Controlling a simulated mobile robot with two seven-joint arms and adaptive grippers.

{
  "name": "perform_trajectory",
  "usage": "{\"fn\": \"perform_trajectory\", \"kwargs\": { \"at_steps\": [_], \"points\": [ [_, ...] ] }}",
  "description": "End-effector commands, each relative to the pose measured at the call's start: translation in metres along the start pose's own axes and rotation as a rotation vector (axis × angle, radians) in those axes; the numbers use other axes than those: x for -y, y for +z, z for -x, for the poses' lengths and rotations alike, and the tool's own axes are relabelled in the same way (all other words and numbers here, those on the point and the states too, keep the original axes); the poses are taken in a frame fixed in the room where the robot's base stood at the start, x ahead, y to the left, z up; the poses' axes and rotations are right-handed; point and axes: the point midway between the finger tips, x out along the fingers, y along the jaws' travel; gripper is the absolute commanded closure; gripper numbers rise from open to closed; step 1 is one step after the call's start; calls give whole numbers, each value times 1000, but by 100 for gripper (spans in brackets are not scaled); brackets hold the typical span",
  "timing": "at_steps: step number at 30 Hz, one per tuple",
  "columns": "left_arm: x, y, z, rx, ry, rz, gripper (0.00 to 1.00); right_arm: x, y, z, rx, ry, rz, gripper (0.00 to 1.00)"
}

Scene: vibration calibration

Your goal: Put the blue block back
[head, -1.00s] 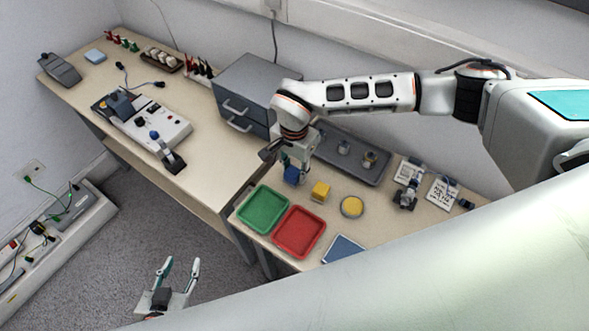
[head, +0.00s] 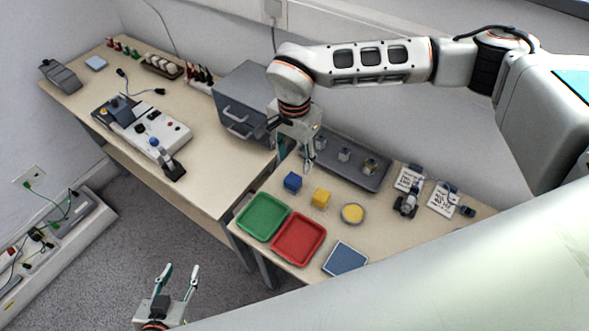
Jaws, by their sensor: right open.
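The blue block (head: 292,182) sits on the light wooden table, behind the green tray (head: 263,216) and left of the yellow block (head: 320,197). My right gripper (head: 295,162) is open and empty, pointing down above and behind the blue block, apart from it. My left gripper (head: 180,275) is open and empty, low over the grey floor in front of the tables.
A red tray (head: 298,239), a blue pad (head: 345,258) and a round yellow-topped dish (head: 352,213) are on the same table. A grey tray (head: 372,180) with small metal weights stands behind. A grey drawer cabinet (head: 245,105) is to the left.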

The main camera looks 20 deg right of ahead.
Motion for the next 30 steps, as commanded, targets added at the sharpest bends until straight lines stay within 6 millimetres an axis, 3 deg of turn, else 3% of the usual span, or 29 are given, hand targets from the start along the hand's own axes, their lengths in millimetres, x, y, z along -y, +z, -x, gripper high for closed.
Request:
{"fn": "perform_trajectory", "kwargs": {
  "at_steps": [3, 9, 30],
  "points": [
    [0, 2, -1, 2, 0, 0, 60, 0, -1, 18, -2, -2, 0, 55],
    [-1, 5, -2, 5, 1, 0, 60, -1, 0, 32, 0, 1, 0, 55],
    [0, 1, -3, -1, -1, 1, 60, 0, 0, 33, 0, 1, 0, 55]
  ]
}}
